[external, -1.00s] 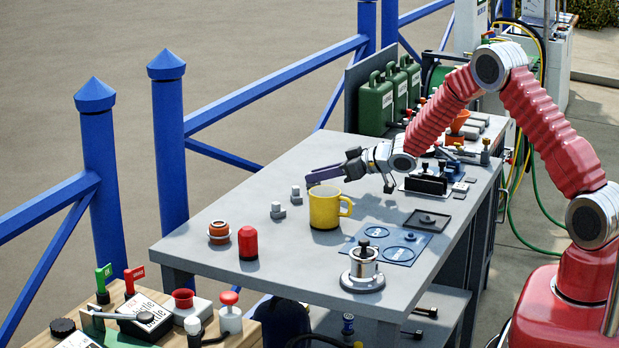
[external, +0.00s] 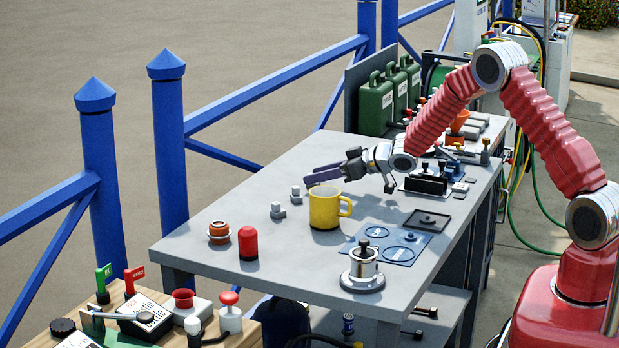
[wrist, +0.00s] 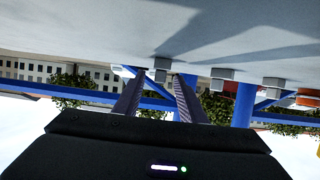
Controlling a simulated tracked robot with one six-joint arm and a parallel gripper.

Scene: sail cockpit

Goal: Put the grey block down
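My gripper (wrist: 158,82) is low over the far edge of the table, beyond the yellow mug; it also shows in the external view (external: 308,176). Its two fingers are apart, so it is open. A grey block (wrist: 161,63) shows between the fingertips in the wrist view, at the table surface, with gaps to the fingers. In the external view the fingers hide it. Two similar grey blocks, one nearer (external: 278,211) and one farther (external: 296,196), stand on the table to the left of my gripper.
The yellow mug (external: 324,211) stands close in front of my gripper. A red cylinder (external: 248,243) and an orange knob (external: 219,232) are at the left. Blue railings (external: 268,90) run behind the table.

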